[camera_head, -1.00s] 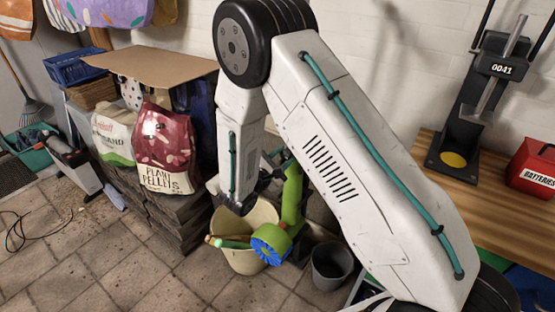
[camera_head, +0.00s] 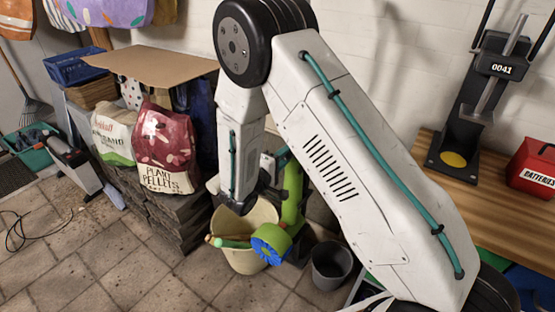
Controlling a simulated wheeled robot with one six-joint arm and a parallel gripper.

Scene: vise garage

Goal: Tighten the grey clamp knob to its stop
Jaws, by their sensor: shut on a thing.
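My white arm fills the middle of the head view and bends down to a dark wrist. The fingers of my gripper do not show; they are hidden behind the arm and wrist or out of sight. I cannot make out the grey clamp knob. What the gripper touches is hidden.
The cream bucket (camera_head: 240,262) and a small dark grey pot (camera_head: 331,264) stand on the tiles. Bags, including a red pellet bag (camera_head: 165,150), stand at left. The wooden bench (camera_head: 480,225) at right holds a black press (camera_head: 470,110) and a red battery box (camera_head: 535,165). The front-left floor is mostly clear.

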